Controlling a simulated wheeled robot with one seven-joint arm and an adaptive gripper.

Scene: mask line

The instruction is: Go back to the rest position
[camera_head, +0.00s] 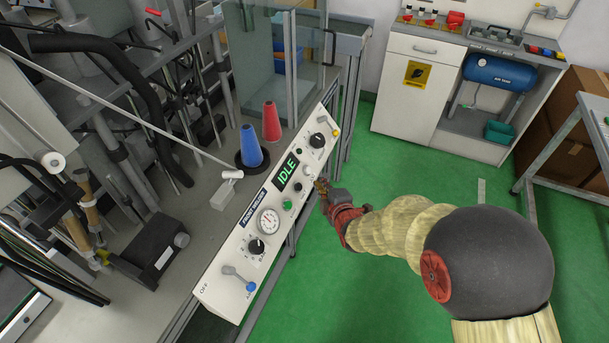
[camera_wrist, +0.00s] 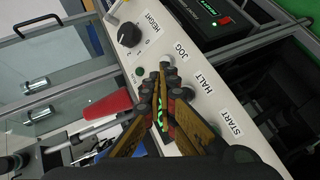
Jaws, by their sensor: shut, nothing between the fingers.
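My gripper (camera_head: 322,186) is at the right edge of the white control panel (camera_head: 228,272), with my arm reaching in from the right. In the wrist view my gripper (camera_wrist: 162,72) is shut and empty, its fingertips together over the panel near the JOG and HALT labels. I cannot tell whether the tips touch the panel. The fingers hide part of the panel and most of the green-lit display, which reads IDLE (camera_head: 287,172) in the head view.
A blue cone (camera_head: 251,147) and a red cone (camera_head: 271,122) stand behind the panel, near glass guards (camera_head: 252,60). A white cabinet (camera_head: 405,85) and a blue air tank (camera_head: 498,73) are at the back right. Green floor (camera_head: 375,290) lies open right of the machine.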

